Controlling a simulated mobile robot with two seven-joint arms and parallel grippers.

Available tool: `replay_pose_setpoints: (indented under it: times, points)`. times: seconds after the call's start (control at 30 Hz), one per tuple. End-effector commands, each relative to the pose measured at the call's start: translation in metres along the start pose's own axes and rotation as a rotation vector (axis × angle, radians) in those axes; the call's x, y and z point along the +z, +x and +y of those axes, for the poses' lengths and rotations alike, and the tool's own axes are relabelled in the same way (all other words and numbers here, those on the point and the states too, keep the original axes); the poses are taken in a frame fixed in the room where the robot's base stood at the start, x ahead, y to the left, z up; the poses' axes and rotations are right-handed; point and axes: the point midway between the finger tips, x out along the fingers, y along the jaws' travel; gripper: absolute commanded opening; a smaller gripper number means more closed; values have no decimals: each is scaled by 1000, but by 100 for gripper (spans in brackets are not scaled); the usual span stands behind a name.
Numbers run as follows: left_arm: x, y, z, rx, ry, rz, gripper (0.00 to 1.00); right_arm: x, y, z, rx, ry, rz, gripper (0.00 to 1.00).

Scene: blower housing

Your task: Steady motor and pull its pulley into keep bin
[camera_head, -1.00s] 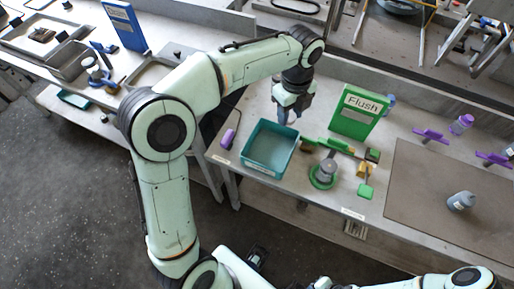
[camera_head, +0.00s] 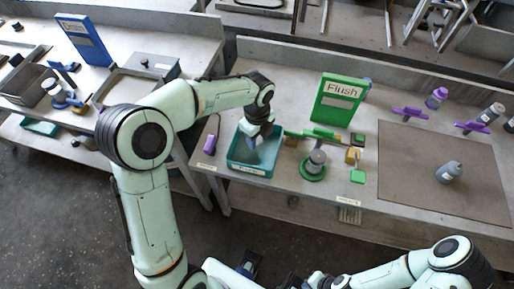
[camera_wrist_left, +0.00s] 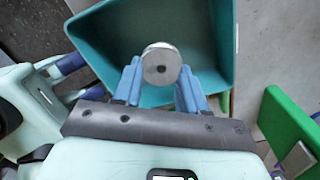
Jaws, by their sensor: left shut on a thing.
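My left gripper (camera_head: 253,140) reaches down over the teal bin (camera_head: 236,165); its fingers look to be at or inside the bin's opening. In the left wrist view it (camera_wrist_left: 160,88) is shut on a round silver pulley (camera_wrist_left: 161,64) with a dark centre hole. The teal bin (camera_wrist_left: 215,25) shows behind and around the pulley. I cannot tell if the pulley touches the bin. A grey motor-like cylinder (camera_head: 316,158) stands upright on a round green base to the right of the bin. My right arm comes in at bottom right; its gripper (camera_head: 292,281) is small and unclear at the bottom edge.
A green "Flush" board (camera_head: 338,100) stands behind the green fixture. A purple item (camera_head: 210,142) lies left of the bin. A brown mat (camera_head: 400,185) at right bears a grey bottle (camera_head: 449,172). Purple holders (camera_head: 410,113) and bottles stand behind. A second bench is at left.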

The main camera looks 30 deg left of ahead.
Motion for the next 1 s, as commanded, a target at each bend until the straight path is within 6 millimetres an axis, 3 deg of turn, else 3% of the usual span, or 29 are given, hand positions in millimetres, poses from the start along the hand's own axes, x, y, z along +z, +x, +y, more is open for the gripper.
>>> replay_pose_setpoints:
  times: [0.27, 0.5, 0.9, 0.93, 1.0]
  points:
    - [0, 24, 0, 1, -2, -1, 12, 1, 3, 1, 0, 0, -1, 0]
    - [0, 58, 0, 2, -1, 0, 12, 1, 7, 3, 1, 1, -3, 0]
    - [0, 63, 0, 0, -1, -1, 12, 2, 9, 4, 1, 1, -4, 0]
    - [0, 63, 0, -1, -1, -1, 48, 2, 9, 4, 1, 1, -4, 0]
    - [0, 63, 0, -1, -1, -1, 67, 1, 9, 4, 1, 1, -4, 0]
